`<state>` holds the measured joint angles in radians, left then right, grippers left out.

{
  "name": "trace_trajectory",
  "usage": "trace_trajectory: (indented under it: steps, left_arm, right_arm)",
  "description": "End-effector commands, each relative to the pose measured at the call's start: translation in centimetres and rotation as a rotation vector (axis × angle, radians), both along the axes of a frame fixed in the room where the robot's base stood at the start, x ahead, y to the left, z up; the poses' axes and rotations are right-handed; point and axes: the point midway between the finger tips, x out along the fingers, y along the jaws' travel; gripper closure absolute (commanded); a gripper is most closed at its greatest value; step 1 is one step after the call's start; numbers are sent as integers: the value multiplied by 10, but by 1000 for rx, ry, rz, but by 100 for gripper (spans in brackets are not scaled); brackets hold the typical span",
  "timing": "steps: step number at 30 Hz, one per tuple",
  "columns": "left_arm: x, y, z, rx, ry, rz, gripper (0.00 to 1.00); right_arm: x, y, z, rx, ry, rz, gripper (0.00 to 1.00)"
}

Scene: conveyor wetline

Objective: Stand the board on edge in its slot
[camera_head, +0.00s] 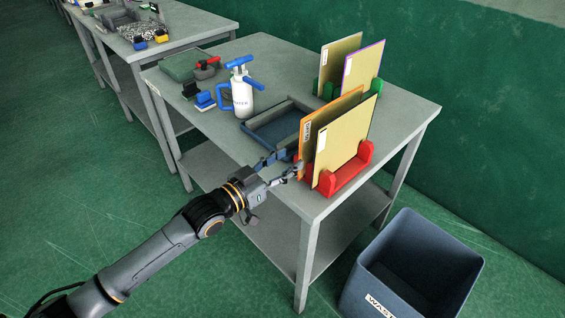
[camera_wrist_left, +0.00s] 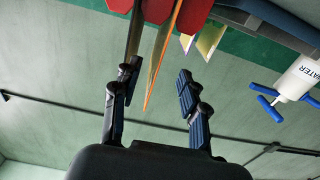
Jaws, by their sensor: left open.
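An orange-edged tan board (camera_head: 308,130) with a small label stands upright at the red rack (camera_head: 364,153). A plain tan board (camera_head: 345,140) stands in front of it in the same rack and partly covers it. My left gripper (camera_head: 290,163) is open at the near left end of the rack, low beside the orange-edged board. In the left wrist view, the orange-edged board (camera_wrist_left: 161,57) shows between the two spread fingers (camera_wrist_left: 156,80), with no visible grip. Whether a finger touches it cannot be told. The board's lower edge in the rack is partly hidden. My right gripper is not in view.
A green rack (camera_head: 376,87) behind holds two boards. A blue-grey tray (camera_head: 268,133), a white water bottle (camera_head: 243,97) with blue handle, and a red-handled tool (camera_head: 206,68) share the table. A waste bin (camera_head: 420,262) stands on the floor at right.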

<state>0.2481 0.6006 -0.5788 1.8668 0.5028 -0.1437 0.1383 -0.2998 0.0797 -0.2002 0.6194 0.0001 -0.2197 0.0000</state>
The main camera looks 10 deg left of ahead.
Motion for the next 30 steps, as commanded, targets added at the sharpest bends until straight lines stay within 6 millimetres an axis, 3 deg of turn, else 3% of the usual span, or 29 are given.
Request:
trace_trajectory:
  steps: [5,18,30]
  left_arm:
    - [-10,8,-1,1,1,1,57]
    - [-80,58,-1,1,1,-1,57]
    - [-98,71,1,-1,-3,-1,57]
  right_arm:
    - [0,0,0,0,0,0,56]
    - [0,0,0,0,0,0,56]
    - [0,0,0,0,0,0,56]
